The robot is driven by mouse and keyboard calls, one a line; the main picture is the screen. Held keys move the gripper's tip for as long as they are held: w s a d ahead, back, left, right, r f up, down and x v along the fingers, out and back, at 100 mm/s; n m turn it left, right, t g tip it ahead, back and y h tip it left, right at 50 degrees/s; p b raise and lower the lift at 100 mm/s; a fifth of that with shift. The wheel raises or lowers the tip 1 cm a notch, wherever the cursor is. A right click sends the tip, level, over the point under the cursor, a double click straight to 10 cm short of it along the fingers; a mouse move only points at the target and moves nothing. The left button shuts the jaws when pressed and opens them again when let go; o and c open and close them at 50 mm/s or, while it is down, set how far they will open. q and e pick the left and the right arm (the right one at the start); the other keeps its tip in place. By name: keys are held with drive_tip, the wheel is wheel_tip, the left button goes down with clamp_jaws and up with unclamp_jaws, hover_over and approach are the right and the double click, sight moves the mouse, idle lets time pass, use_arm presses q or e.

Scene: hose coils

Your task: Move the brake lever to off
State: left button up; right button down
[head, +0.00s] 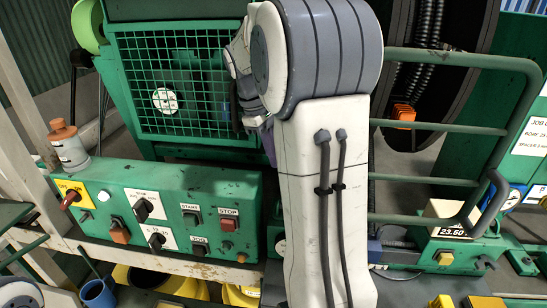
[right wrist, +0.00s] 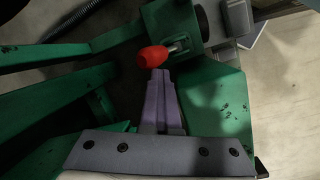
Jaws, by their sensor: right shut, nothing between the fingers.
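A red knob (right wrist: 152,57) on a short metal rod shows in the right wrist view, at the top middle, beside a green frame; it looks like the brake lever's handle. No label for it is readable there. My right gripper (right wrist: 160,74) has its purple fingers together and empty, with the tips right at the knob's near side. I cannot tell whether they touch it. In the head view my right arm covers the middle, only a bit of the purple gripper (head: 268,146) shows, and I cannot make out the red knob. My left gripper is not in view.
A green control box (head: 165,205) with switches and START and STOP buttons stands at the left. Behind it is a green mesh guard (head: 190,60). Green rails (head: 450,130) stand right of my arm. A blue mug (head: 98,292) is at the lower left.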

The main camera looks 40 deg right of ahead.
drive_tip(key=a, duration=0.1)
drive_tip(key=a+r+p, duration=0.1)
drive_tip(key=a, duration=0.1)
drive_tip(key=a+r, duration=0.1)
drive_tip(key=a, duration=0.1)
drive_tip(key=shift+s+p, duration=0.15)
drive_tip(key=shift+p, duration=0.15)
drive_tip(key=b+v, duration=0.2)
drive_tip(key=v, duration=0.7)
drive_tip(key=shift+r, duration=0.2)
